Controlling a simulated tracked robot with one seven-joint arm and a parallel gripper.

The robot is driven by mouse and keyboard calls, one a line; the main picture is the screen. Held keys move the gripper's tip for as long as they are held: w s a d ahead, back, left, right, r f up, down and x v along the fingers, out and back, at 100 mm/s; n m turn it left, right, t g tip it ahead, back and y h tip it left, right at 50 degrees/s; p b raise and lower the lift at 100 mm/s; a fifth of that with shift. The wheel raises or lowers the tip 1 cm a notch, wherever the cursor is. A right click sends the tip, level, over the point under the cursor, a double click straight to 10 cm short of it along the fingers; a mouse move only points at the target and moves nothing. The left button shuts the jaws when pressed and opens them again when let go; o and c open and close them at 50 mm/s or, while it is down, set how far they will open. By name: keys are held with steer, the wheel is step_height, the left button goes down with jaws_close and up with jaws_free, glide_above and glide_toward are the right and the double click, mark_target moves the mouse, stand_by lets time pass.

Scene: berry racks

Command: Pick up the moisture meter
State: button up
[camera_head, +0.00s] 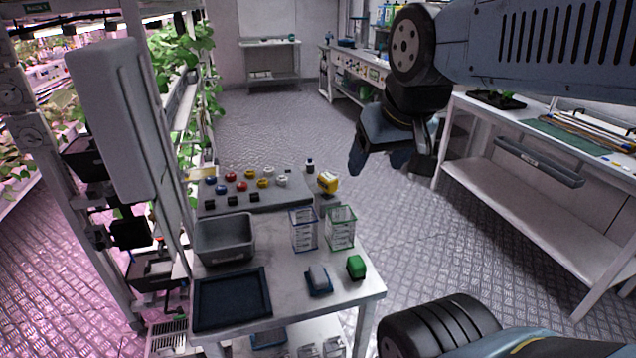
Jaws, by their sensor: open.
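A small yellow device with a dark and pale face (328,182) stands at the back right of the near table, beside the grey board. It looks most like the moisture meter, but it is too small to be sure. My gripper (392,162) hangs in the air to the right of the table, above floor level, with its fingers apart and nothing between them. It is apart from the yellow device, to its upper right in the picture.
The near table (290,277) holds a grey bin (225,240), a dark tray (232,299), two clear containers (304,229) (341,228), a green block (356,266) and a grey item on a blue base (318,280). Coloured knobs sit behind. A white bench (540,190) stands right.

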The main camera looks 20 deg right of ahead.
steer(key=shift+o, duration=1.4)
steer(key=shift+w+f, duration=0.15)
steer(key=n+g+h, duration=0.1)
steer(key=n+h, duration=1.2)
steer(key=n, duration=0.9)
glide_toward(333, 185)
steer(key=w+a, duration=0.2)
steer(key=x, duration=1.4)
steer(key=shift+a+f, duration=0.2)
steer(key=shift+f, duration=0.2)
